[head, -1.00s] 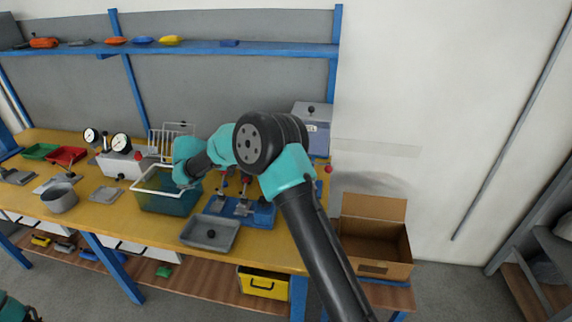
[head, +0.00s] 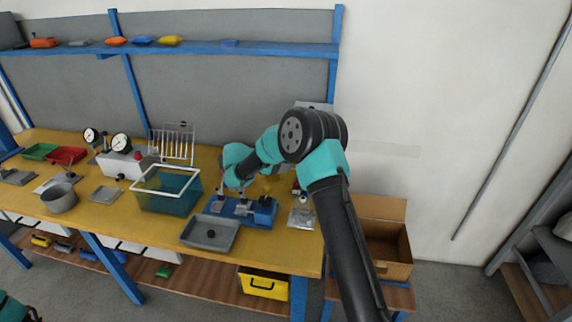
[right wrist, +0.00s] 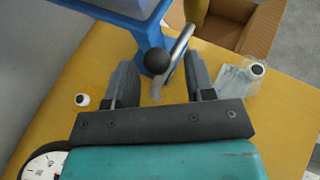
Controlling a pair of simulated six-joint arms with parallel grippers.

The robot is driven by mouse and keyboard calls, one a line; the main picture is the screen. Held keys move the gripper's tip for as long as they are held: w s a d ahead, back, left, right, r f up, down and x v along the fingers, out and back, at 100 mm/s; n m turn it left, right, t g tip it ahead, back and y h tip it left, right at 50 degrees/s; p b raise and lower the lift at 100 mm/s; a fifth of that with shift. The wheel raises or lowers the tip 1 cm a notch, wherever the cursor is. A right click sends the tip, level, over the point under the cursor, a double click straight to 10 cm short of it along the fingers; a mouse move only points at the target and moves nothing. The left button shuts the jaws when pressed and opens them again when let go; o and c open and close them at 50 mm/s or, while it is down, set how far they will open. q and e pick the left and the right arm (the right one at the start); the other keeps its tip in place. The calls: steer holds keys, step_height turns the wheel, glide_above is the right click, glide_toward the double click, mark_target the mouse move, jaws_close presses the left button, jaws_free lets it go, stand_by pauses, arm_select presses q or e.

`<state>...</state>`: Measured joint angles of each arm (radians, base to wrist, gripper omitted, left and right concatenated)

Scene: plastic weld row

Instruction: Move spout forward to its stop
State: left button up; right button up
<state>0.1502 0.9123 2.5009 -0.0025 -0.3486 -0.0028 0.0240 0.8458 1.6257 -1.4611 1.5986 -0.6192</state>
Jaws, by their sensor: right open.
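A bent metal rod (right wrist: 180,47) that may be the spout shows at the foot of a blue post in the right wrist view. A black ball knob (right wrist: 157,61) sits by its lower end. My right gripper (right wrist: 160,78) is open, with one finger to each side of the knob and clear gaps between. I cannot tell how the knob and rod join. In the head view my right arm hides this spot, and the fingertips do not show clearly. My left gripper is out of view.
The blue post (right wrist: 150,35) stands close beyond my fingers. A blue fixture with clamps (head: 262,212), a grey tray (head: 211,234) and a teal bin (head: 168,192) stand on the table. A clear piece with a black knob (head: 301,215) lies to the right, near a cardboard box (head: 383,245).

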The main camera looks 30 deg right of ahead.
steer(key=shift+s+d+f, duration=0.1)
steer(key=shift+d+f, duration=0.15)
steer(key=shift+d, duration=0.4)
steer(key=shift+c, duration=0.3)
jaws_close()
